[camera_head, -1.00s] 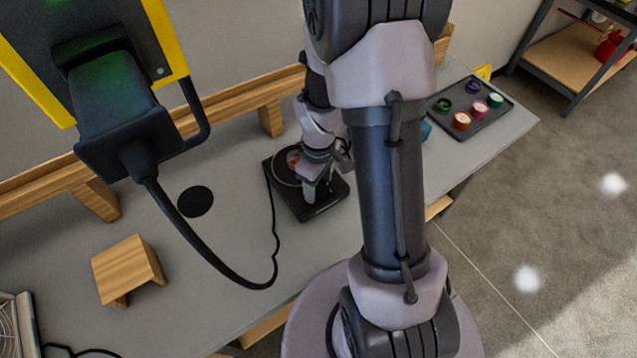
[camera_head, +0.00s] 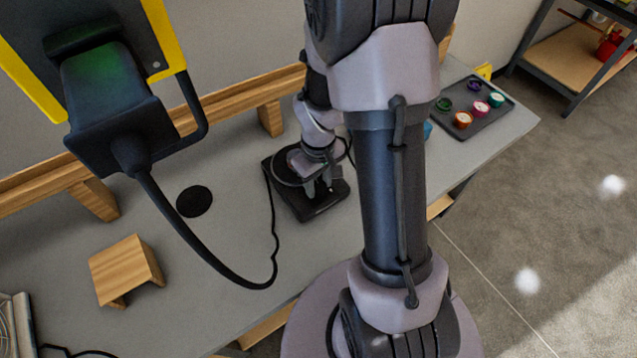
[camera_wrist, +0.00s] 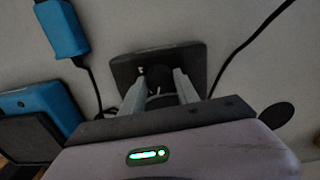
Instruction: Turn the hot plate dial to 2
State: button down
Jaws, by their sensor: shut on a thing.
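The hot plate (camera_head: 333,203) is a flat black unit on the grey bench, partly covered by my wrist. It also shows in the wrist view (camera_wrist: 125,70) beyond my fingers. The dial (camera_wrist: 158,76) is a small dark round knob between the two pale fingers in the wrist view. My gripper (camera_head: 318,190) is down at the hot plate's front part. In the wrist view my gripper (camera_wrist: 158,92) is shut on the dial, one finger on each side. The dial's marks and pointer cannot be read.
A black cord (camera_head: 275,230) runs over the bench left of the hot plate. A wooden stand (camera_head: 127,268) is at the lower left. A dark tray (camera_head: 480,125) with several coloured jars is at the right. Blue devices (camera_wrist: 62,28) lie nearby in the wrist view.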

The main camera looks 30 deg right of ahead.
jog(key=m+b, duration=0.1)
jog(key=m, duration=0.5)
jog(key=shift+b, duration=0.35)
jog(key=m+b, duration=0.1)
jog(key=m, duration=0.4)
jog(key=shift+m, duration=0.4)
jog(key=c, duration=0.9)
grip_release()
